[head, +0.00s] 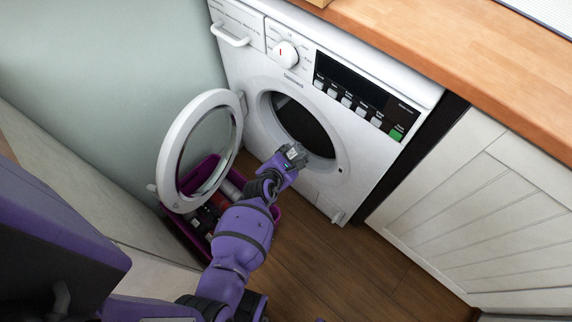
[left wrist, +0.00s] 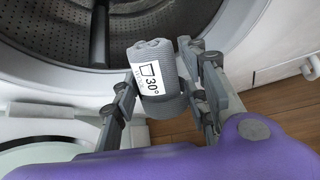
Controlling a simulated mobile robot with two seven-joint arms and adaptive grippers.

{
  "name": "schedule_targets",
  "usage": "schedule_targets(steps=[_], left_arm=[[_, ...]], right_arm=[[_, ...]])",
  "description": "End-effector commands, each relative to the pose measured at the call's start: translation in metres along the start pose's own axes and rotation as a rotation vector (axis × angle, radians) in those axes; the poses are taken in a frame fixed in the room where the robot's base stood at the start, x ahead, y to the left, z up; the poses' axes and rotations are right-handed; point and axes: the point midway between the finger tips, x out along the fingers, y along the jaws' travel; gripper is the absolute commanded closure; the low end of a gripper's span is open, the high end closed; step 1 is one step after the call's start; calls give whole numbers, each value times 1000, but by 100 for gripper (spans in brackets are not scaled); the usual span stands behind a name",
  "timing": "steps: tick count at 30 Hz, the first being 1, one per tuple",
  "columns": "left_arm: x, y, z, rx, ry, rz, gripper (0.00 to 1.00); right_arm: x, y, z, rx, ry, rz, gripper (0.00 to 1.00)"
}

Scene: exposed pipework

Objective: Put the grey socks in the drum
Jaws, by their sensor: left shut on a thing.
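The grey socks (left wrist: 155,75) are a rolled grey bundle with a white label reading 30°, seen in the left wrist view. My left gripper (left wrist: 160,98) is shut on them, one finger on each side. In the head view the left gripper (head: 292,157) is at the lower front of the washing machine's round opening, with the grey socks (head: 297,153) at its tip. The drum (head: 300,120) is dark inside in the head view; its perforated metal drum wall (left wrist: 70,35) shows behind the socks in the left wrist view. My right gripper is not in view.
The round door (head: 168,165) stands open to the left of the white washing machine (head: 345,165). A purple crate (head: 274,212) with several items sits on the floor under it. A wooden counter (head: 450,50) runs above, and a white cabinet (head: 490,205) stands at right.

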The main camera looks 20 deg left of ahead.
Motion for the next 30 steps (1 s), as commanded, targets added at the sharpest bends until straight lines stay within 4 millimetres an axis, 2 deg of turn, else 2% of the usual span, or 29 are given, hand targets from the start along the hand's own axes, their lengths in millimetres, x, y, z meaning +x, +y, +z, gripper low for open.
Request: schedule_targets(steps=[11, 30], left_arm=[[48, 18, 30, 1, -3, 1, 85], [126, 47, 79, 0, -4, 2, 85]], right_arm=[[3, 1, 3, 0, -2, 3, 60], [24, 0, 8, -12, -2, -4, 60]])
